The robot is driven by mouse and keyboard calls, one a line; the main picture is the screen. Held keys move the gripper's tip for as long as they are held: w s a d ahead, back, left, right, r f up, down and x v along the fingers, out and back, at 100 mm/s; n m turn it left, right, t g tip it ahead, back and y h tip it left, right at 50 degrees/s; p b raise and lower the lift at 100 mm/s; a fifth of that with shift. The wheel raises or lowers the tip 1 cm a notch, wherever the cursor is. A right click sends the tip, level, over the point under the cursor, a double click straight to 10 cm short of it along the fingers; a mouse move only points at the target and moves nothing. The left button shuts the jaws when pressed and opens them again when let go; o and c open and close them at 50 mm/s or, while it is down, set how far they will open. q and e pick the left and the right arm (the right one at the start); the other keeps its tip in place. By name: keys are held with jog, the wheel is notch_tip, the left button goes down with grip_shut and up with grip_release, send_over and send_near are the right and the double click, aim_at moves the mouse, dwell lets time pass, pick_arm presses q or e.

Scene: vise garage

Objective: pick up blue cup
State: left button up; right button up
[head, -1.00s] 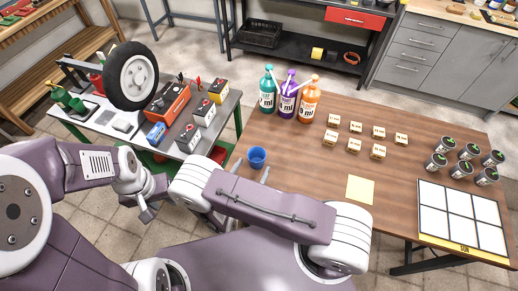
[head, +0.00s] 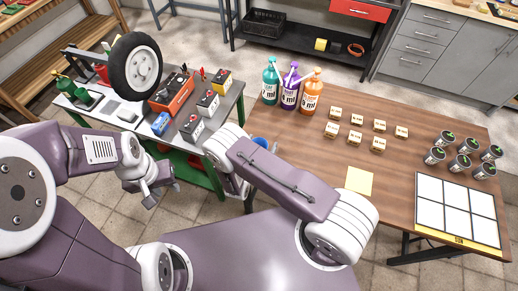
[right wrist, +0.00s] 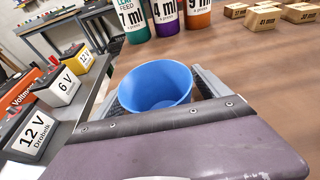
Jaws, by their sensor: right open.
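The blue cup (head: 260,142) stands near the left edge of the wooden table, mostly hidden behind my right arm in the head view. In the right wrist view the cup (right wrist: 160,84) is upright, with its open rim facing up. My right gripper (right wrist: 159,92) is open, with one finger on each side of the cup; I cannot tell whether they touch it. My left gripper (head: 162,196) hangs over the floor left of the wooden table, away from the cup. Its jaw opening is unclear.
Pump bottles (head: 290,87) stand behind the cup on the wooden table (head: 405,185). Small labelled boxes (head: 357,138), a yellow note (head: 359,181), cans (head: 468,145) and a white grid board (head: 457,208) lie further right. A bench with batteries (head: 208,103) is at left.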

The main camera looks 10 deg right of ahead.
jog(key=shift+s, duration=0.1)
jog(key=c, duration=1.4)
jog(key=shift+r, duration=0.15)
notch_tip(320, 180, up, 5)
jog(key=p, duration=0.5)
jog(key=shift+s+r, duration=0.15)
jog(key=s+d+r+p, duration=0.1)
jog(key=s+p, duration=0.1)
jog(key=s, duration=0.1)
jog(key=s+d+r+p, duration=0.2)
jog(key=s+p, duration=0.1)
jog(key=s+d+r+p, duration=0.2)
jog(key=s+p, duration=0.1)
jog(key=s, duration=0.1)
jog(key=shift+d+r, duration=0.25)
